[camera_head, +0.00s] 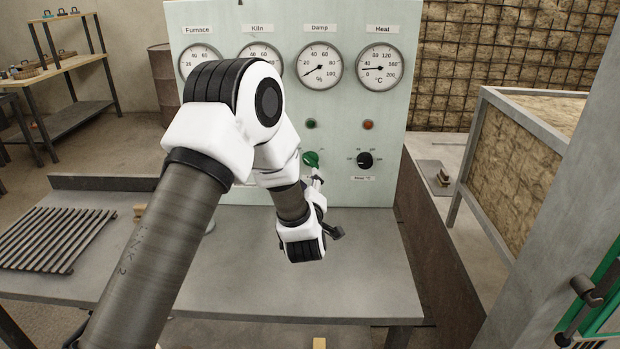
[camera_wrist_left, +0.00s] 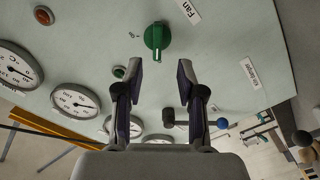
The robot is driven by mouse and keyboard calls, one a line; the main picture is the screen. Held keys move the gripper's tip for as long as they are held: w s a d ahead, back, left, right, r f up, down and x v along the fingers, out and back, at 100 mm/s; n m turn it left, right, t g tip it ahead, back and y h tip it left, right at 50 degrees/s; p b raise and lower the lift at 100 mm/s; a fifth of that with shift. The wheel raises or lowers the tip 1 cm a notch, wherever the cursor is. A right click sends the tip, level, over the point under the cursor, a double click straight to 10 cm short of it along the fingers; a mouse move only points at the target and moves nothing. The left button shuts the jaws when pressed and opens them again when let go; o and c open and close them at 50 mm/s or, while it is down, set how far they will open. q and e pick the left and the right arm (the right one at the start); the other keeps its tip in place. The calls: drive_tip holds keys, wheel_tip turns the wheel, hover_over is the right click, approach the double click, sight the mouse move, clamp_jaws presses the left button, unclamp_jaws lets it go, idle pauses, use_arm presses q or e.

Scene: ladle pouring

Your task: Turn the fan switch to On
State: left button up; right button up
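The green fan knob (camera_head: 311,160) is on the pale control panel (camera_head: 345,110), below a small green lamp (camera_head: 311,124). In the left wrist view the knob (camera_wrist_left: 157,36) is just beyond my fingertips, with a "Fan" label (camera_wrist_left: 188,11) beside it. Its pale pointer mark points down in that view. My left gripper (camera_wrist_left: 159,76) is open and empty, facing the knob, one finger to each side and not visibly touching. In the head view my left gripper (camera_head: 317,181) is partly hidden by its wrist.
A black heat knob (camera_head: 364,160) is right of the fan knob. Round gauges (camera_head: 319,65) line the panel's top. A blue-tipped lever (camera_wrist_left: 222,123) shows in the wrist view. The grey table (camera_head: 370,265) is clear in front; a slatted rack (camera_head: 55,238) lies left.

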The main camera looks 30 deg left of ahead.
sight(310, 164)
use_arm(q)
drive_tip(key=p+x, duration=0.1)
drive_tip(key=x, duration=0.6)
drive_tip(key=shift+w+a+r, duration=0.1)
drive_tip(key=shift+w+r, duration=0.05)
drive_tip(key=shift+w, duration=0.15)
drive_tip(key=shift+s+r, duration=0.1)
clamp_jaws()
